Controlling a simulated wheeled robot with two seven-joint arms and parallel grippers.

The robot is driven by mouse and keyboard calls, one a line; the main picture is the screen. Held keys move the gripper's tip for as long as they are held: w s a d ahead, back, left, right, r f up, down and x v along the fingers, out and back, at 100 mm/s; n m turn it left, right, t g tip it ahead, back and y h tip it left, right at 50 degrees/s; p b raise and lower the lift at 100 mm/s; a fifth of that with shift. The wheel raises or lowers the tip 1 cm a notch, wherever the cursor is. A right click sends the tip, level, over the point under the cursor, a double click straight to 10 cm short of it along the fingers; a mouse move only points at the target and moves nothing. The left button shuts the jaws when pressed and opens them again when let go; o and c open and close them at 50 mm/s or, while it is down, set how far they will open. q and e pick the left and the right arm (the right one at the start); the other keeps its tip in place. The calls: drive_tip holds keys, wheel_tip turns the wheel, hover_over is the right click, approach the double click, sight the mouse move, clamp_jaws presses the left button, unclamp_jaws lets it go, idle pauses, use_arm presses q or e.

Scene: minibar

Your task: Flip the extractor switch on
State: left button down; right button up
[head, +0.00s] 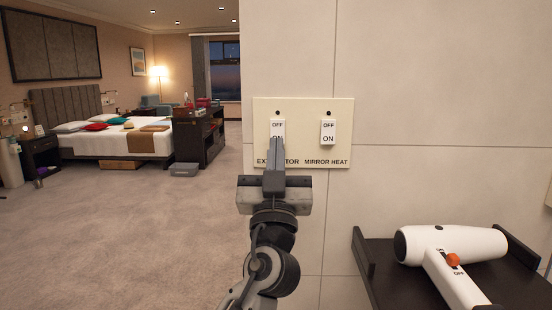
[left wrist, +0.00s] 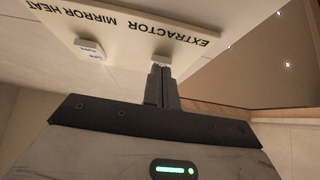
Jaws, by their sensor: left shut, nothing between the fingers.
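A cream switch plate (head: 342,110) is mounted on the pale wall panel. The white extractor switch (head: 278,126) is on its left half, marked OFF above and ON below. My left gripper (head: 277,143) is shut and empty, its fingertips in front of the switch's lower, ON end and covering part of it and of the EXTRACTOR label. In the left wrist view the fingertips (left wrist: 160,70) are at the extractor switch (left wrist: 161,58). I cannot tell whether they touch it, or which way it is tipped. My right gripper is not in view.
The mirror heat switch (head: 328,132) is just right on the same plate. A white hair dryer (head: 455,245) lies on a dark shelf (head: 384,270) at lower right. Open carpet (head: 130,230) and a bed (head: 105,144) are to the left.

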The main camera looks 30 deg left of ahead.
use_arm(q)
drive_tip(key=b+v, duration=0.9)
drive_tip(key=v, duration=0.4)
drive_tip(key=shift+w+f+t, duration=0.2)
drive_tip(key=shift+f+t, duration=0.1)
drive_tip(key=shift+f, duration=0.05)
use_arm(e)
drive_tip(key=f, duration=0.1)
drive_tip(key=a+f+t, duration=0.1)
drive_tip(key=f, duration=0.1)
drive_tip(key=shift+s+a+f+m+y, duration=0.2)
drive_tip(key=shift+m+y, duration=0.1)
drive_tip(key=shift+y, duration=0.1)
use_arm(q)
drive_tip(key=shift+a, duration=0.15)
